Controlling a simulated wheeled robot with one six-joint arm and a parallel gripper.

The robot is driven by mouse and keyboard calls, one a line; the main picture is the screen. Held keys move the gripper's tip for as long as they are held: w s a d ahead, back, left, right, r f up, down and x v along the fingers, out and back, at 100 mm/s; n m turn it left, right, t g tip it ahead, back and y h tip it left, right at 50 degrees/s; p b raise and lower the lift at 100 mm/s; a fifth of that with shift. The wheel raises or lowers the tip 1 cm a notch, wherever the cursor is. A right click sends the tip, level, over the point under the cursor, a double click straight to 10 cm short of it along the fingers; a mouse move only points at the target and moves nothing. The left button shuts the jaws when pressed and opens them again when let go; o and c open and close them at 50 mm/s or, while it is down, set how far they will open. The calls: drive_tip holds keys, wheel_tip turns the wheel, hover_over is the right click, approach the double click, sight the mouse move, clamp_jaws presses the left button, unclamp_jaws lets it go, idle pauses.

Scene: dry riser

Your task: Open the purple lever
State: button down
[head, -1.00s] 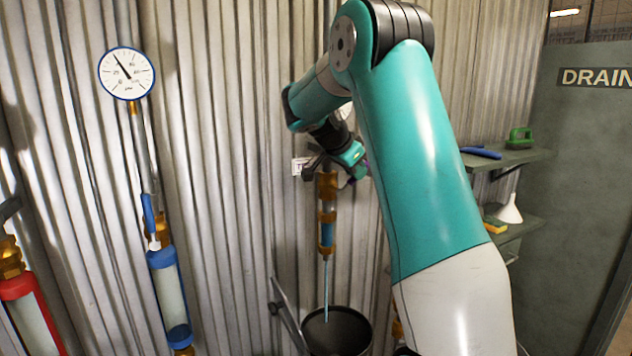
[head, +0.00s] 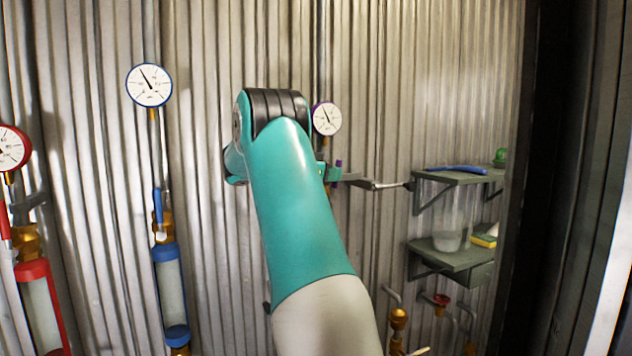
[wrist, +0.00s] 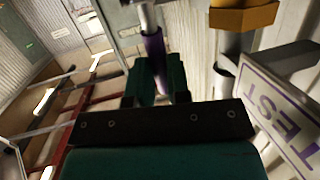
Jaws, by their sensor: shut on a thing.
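The purple lever (wrist: 153,52) rises between my gripper's fingers in the wrist view, with a pale metal part above its purple sleeve. My gripper (wrist: 160,80) is shut on this lever, one dark green finger on each side. In the head view only a small purple bit of the lever (head: 338,163) shows beside the arm. My arm hides most of the gripper and the valve there. A brass fitting (wrist: 243,17) stands to the right of the lever in the wrist view. A purple-rimmed gauge (head: 327,118) is on the wall above the gripper.
A white TEST sign (wrist: 285,112) is close to the gripper's right in the wrist view. Left are a blue-rimmed gauge (head: 149,85) and a blue lever (head: 158,205). Two shelves (head: 450,258) hang at right, before a dark upright edge (head: 550,180).

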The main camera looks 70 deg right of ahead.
idle(0.3)
drive_tip(key=c, duration=1.1)
unclamp_jaws()
